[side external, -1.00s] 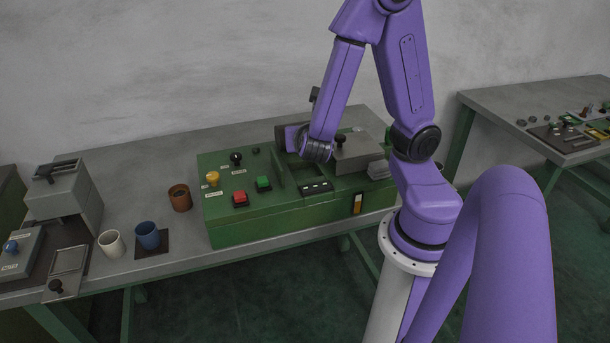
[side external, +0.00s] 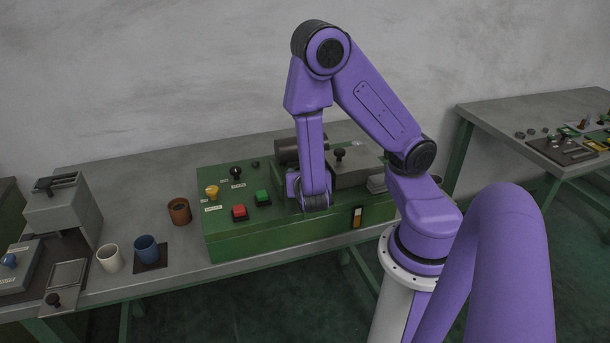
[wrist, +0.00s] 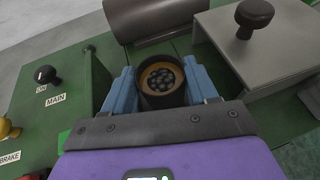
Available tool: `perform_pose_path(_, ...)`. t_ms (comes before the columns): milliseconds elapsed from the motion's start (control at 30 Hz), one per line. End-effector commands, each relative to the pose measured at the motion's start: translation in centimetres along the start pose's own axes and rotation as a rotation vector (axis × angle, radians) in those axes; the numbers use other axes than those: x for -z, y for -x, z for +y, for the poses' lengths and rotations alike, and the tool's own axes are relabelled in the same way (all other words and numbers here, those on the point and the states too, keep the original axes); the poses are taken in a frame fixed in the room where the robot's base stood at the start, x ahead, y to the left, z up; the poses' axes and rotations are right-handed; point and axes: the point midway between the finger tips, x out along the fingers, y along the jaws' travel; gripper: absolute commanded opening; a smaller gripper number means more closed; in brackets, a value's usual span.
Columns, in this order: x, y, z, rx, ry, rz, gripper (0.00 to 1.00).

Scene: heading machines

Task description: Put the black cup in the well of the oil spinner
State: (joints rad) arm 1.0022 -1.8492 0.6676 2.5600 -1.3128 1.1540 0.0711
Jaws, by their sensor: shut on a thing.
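My gripper (wrist: 161,88) has two blue fingers, shut on the sides of a black cup (wrist: 149,99) in the wrist view. The cup's mouth faces the camera; its inner wall looks tan, and several dark round pieces lie inside. In the side view my wrist is over the front of the green machine (side external: 230,235), and the fingers and cup are hidden behind it. No part is clearly marked as the oil spinner, and I see no open well. A grey machine (side external: 63,210) with a lever on top stands at the far left.
A brown cup (side external: 179,212), a white cup (side external: 110,260) and a blue cup (side external: 146,250) stand left of the green machine. A dark cylinder (wrist: 155,18) and a grey block with a black knob (wrist: 255,55) are close beyond the held cup. Bench behind is clear.

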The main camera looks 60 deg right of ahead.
Motion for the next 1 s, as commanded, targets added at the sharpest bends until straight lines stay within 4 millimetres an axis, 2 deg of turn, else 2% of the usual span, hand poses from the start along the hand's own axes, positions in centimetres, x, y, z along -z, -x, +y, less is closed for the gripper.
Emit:
perform_pose_path(433, 0.4, -0.2, 0.0, -0.001, 0.002, -0.002, 0.14)
perform_pose_path(467, 0.4, -0.1, 0.0, -0.001, 0.001, -0.001, 0.67)
perform_pose_path(867, 0.1, -0.1, 0.0, -0.001, -0.001, 0.000, 0.68)
perform_pose_path(1000, 0.1, 1.2, 0.2, -0.006, 0.000, -0.001, 0.68)
